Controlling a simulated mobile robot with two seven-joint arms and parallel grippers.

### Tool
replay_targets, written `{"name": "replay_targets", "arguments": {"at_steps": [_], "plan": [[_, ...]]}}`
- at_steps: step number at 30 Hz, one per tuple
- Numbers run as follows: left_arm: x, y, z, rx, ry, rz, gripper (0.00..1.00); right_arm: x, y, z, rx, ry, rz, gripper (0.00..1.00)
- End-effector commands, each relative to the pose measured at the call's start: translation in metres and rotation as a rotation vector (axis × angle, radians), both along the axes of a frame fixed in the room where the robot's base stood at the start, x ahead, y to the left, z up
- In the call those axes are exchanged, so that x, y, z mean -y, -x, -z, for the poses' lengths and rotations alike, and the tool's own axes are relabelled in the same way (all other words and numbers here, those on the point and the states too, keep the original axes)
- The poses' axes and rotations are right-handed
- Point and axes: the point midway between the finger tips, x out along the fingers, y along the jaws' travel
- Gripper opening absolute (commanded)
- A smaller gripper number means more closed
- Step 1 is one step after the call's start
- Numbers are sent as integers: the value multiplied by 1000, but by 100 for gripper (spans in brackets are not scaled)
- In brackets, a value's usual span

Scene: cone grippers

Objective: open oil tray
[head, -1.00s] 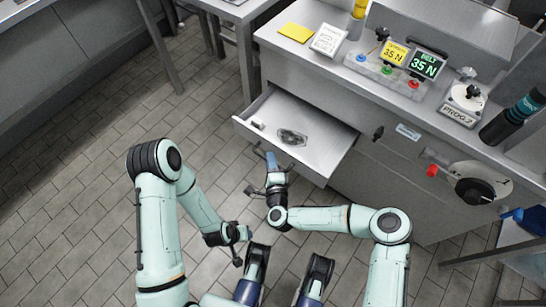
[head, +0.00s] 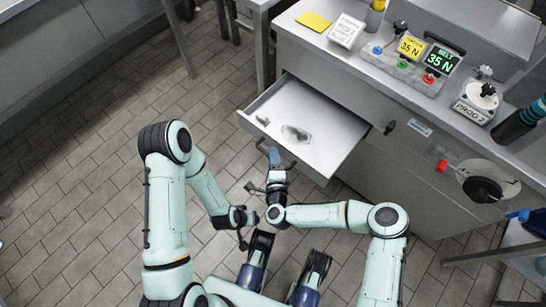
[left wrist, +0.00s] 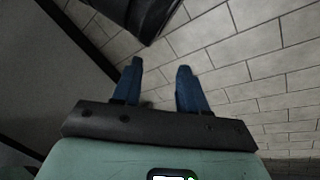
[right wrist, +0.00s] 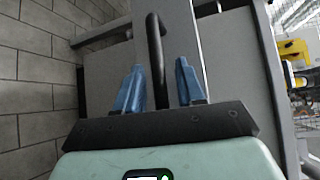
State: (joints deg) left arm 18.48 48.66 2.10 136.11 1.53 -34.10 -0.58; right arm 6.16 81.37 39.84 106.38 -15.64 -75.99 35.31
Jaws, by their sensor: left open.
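The oil tray (head: 325,118) is a light grey drawer standing pulled out of the metal cabinet, with small grey pieces lying in it. Its dark bar handle (right wrist: 155,55) shows in the right wrist view. My right gripper (head: 273,157) is at the tray's front; in the right wrist view its blue fingers (right wrist: 160,88) stand apart on either side of the handle, with gaps showing. My left gripper (head: 243,230) is low over the floor, away from the tray. In the left wrist view its blue fingers (left wrist: 158,85) are apart with nothing between them.
The cabinet top holds a yellow pad (head: 314,21), a white card block (head: 346,31), a panel of coloured knobs (head: 405,65) and a dark bottle (head: 520,120). A red-handled dial (head: 483,188) is on the cabinet front. Open tiled floor (head: 95,200) lies to the left.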

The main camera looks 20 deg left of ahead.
Motion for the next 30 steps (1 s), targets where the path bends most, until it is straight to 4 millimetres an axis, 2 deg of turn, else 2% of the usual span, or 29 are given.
{"name": "replay_targets", "arguments": {"at_steps": [7, 11, 24, 30], "plan": [[0, 0, -1, -1, 0, 0, 43, 1, 2, 0, -1, 0, -1, 38], [3, 6, -5, -14, 7, 6, 43, 6, 13, -3, -2, 0, -2, 38], [20, 38, -28, -100, 50, 41, 43, 46, 96, -17, -4, 1, -1, 38], [23, 45, -32, -118, 59, 49, 43, 55, 116, -19, -2, 0, -1, 38]]}}
